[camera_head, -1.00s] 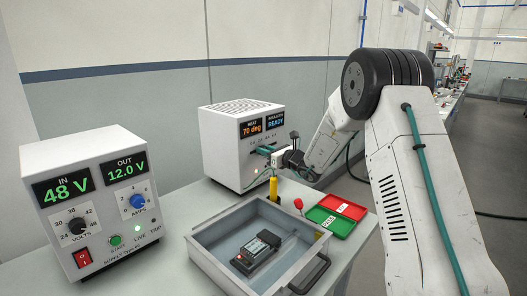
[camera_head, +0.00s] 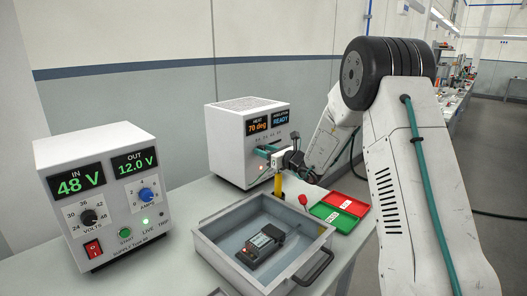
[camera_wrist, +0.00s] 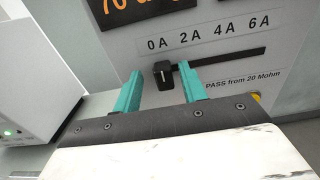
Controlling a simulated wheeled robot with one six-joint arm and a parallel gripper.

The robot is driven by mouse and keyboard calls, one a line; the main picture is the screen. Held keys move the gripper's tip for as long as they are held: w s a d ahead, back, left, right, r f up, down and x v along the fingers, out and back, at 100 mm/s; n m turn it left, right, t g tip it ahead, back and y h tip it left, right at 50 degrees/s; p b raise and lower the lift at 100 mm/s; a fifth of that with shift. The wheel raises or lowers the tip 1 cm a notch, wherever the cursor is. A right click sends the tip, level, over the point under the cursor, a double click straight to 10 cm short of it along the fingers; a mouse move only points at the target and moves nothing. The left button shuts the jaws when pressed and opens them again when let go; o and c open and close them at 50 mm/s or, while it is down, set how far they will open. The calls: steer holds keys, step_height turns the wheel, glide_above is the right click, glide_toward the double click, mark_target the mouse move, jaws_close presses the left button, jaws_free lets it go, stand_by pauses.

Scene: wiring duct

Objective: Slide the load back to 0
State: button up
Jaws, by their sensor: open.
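The load slider is a small black knob (camera_wrist: 162,74) with a white mark, on a dark slot (camera_wrist: 225,62) in the front of the white tester box (camera_head: 222,141). In the wrist view the knob sits at the slot's left end, under the 0A label (camera_wrist: 157,44). My gripper (camera_wrist: 160,90) is open, with one teal finger on each side of the knob and visible gaps between. In the head view my gripper (camera_head: 268,151) is at the tester's front face and hides the slider there.
A white power supply (camera_head: 100,190) reading 48 V in and 12.0 V out stands at left. A grey tray (camera_head: 215,250) holding a black device (camera_head: 262,245) is in front. Red and green bins (camera_head: 340,208) and a yellow-handled probe (camera_head: 279,184) are nearby.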

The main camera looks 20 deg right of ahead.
steer(key=v, duration=0.6)
steer(key=shift+s, duration=0.35)
steer(key=shift+d, duration=0.1)
steer(key=s+a+n+g+y, duration=0.1)
steer(key=s+a+n+g, duration=0.2)
steer(key=s, duration=0.1)
steer(key=s+a+f+n+g+y, duration=0.1)
steer(key=s+a+n+g+y, duration=0.1)
steer(key=s+a+n+g, duration=0.1)
steer(key=s+a+n+g+y, duration=0.1)
steer(key=s+a+n+g, duration=0.1)
steer(key=s+a+n, duration=0.2)
steer(key=shift+s+a+f+n+g+y, duration=0.3)
steer(key=shift+s+a+f+n+g, duration=0.1)
steer(key=shift+s+n, duration=0.2)
steer(key=s+a+r+n+g+h, duration=0.1)
steer(key=s+a+n+g+h, duration=0.2)
steer(key=s+n, duration=0.65)
steer(key=s+a+r+n+g+h, duration=0.15)
steer(key=s+n+g, duration=0.35)
steer(key=s, duration=0.9)
steer(key=s+d+r+n+t+h, duration=0.1)
steer(key=s+d+r+n+h, duration=0.1)
steer(key=s+h, duration=0.2)
steer(key=s+d+r+n+h, duration=0.3)
steer(key=s, duration=0.6)
steer(key=shift+d+t+h, duration=0.35)
steer(key=shift+t, duration=0.05)
